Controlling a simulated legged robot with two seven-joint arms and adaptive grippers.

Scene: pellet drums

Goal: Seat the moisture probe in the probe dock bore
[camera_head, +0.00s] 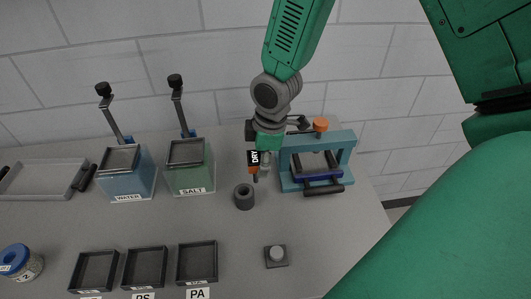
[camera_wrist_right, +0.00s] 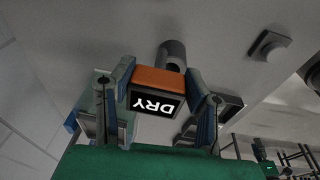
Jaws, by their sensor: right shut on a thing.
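The moisture probe (camera_head: 254,166) is an orange body with a black screen reading DRY and a dark stem pointing down. My right gripper (camera_head: 262,158) is shut on it; in the right wrist view the orange body (camera_wrist_right: 160,78) sits between both fingers. The probe dock (camera_head: 244,197) is a dark upright cylinder with an open bore on top, standing on the table. The probe's stem appears just above and slightly right of the dock, outside the bore. The dock also shows in the right wrist view (camera_wrist_right: 172,53), partly behind the probe, which hides its lower part. My left gripper is out of view.
A blue-framed press (camera_head: 343,158) with an orange knob stands close right of the gripper. Tubs labelled WATER (camera_head: 127,180) and SALT (camera_head: 190,172) stand left. Dark trays (camera_head: 197,262) and a small pad with a light knob (camera_head: 276,256) lie in front.

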